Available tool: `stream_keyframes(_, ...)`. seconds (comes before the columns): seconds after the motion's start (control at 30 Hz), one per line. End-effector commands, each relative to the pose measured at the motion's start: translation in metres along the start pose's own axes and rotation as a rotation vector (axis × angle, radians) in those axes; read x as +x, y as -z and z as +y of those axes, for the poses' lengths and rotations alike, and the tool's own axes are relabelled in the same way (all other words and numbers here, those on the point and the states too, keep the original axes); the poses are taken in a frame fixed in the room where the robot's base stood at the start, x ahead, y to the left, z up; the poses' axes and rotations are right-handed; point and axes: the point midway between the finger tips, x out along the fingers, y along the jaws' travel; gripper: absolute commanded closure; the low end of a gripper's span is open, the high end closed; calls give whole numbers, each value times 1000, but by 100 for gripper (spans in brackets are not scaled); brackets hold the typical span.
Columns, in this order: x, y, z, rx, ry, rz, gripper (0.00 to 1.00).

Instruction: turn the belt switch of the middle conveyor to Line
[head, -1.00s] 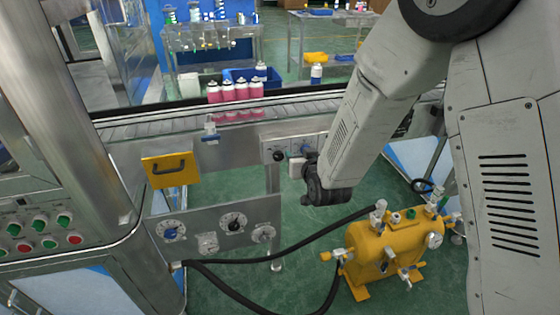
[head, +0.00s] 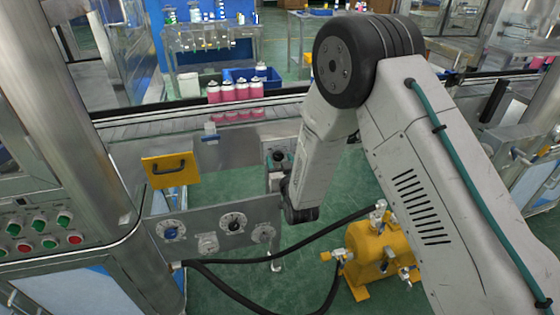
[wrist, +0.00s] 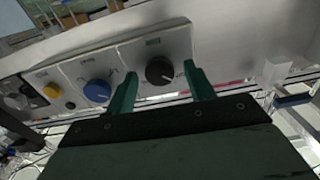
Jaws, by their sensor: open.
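In the wrist view a black knob (wrist: 157,71) with a pale pointer mark sits on a light control panel (wrist: 180,38). My gripper (wrist: 161,76) is open, with its two green fingers to the left and right of this knob. No contact with the knob shows. The panel's labels are too small to read, so I cannot tell which position the knob points to. A blue knob (wrist: 97,91) and a yellow button (wrist: 53,91) are to its left. In the head view my arm covers most of this panel and the fingers cannot be made out.
A yellow flap with a handle (head: 171,169) hangs on the left. A lower dial plate (head: 205,228), black hoses (head: 235,258) and a yellow tank (head: 368,250) are below.

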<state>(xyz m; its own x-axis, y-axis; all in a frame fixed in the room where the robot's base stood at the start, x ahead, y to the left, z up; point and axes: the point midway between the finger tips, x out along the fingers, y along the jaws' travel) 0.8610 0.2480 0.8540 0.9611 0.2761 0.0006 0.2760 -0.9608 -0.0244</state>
Motion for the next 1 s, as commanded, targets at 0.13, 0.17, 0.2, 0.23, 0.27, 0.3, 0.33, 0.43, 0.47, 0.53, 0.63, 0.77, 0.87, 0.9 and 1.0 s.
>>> stream_keyframes(0.13, 5, 0, 0, 0, 0, 0, 46)
stream_keyframes(0.17, 5, 0, 0, 0, 0, 0, 46)
stream_keyframes(0.2, 5, 0, 0, 0, 0, -1, 46)
stream_keyframes(0.23, 5, 0, 0, 0, 0, -1, 46)
stream_keyframes(0.27, 5, 0, 0, 0, 0, -1, 46)
stream_keyframes(0.3, 5, 0, 0, 0, 0, -1, 46)
stream_keyframes(0.33, 5, 0, 0, 0, 0, -1, 49)
stream_keyframes(0.43, 5, 0, 0, 0, 0, -1, 77)
stream_keyframes(0.47, 5, 0, 0, 0, 0, -1, 85)
stream_keyframes(0.53, 5, 0, 0, 0, 0, -1, 91)
stream_keyframes(0.63, 5, 0, 0, 1, 0, -1, 91)
stream_keyframes(0.77, 5, 0, 0, 15, 1, -1, 91)
stream_keyframes(0.87, 5, 0, 0, 43, 1, -1, 91)
stream_keyframes(0.9, 5, 0, 0, 60, 1, -1, 91)
stream_keyframes(1.0, 5, 0, 0, 114, 1, -1, 91)
